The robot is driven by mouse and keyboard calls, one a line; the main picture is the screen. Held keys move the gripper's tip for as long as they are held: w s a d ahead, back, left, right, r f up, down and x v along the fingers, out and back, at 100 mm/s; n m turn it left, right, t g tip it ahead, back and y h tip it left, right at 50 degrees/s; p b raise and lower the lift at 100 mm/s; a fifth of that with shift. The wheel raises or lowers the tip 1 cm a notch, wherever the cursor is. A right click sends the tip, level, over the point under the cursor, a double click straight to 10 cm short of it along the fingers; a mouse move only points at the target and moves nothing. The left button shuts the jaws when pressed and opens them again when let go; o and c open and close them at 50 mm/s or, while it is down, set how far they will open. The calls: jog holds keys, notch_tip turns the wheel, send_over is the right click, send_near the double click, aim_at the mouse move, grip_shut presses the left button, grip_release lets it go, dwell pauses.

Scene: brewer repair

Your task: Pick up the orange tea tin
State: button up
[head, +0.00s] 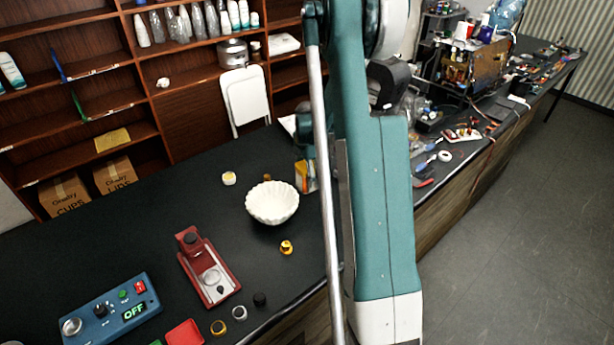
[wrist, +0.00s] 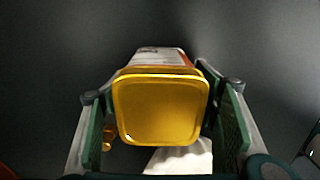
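The orange tea tin (wrist: 160,108) stands in the middle of the wrist view, its square gold lid facing the camera and a strip of its orange and white side showing beyond. My gripper (wrist: 162,125) is open, with one green-padded finger on each side of the tin. A narrow gap shows between the tin and each finger, so I see no contact. In the head view the tin (head: 311,178) is partly visible on the dark counter, partly hidden behind my arm. My fingers cannot be made out clearly there.
A white fluted bowl (head: 272,203) stands close to the tin; it also shows in the wrist view (wrist: 180,159). A small yellow part (head: 286,247), a white-lidded jar (head: 229,178), a red device (head: 208,268) and a blue control box (head: 112,312) lie on the counter.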

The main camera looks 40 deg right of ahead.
jog(key=c, duration=0.8)
jog(key=shift+r, duration=0.15)
jog(key=shift+r, duration=4.85)
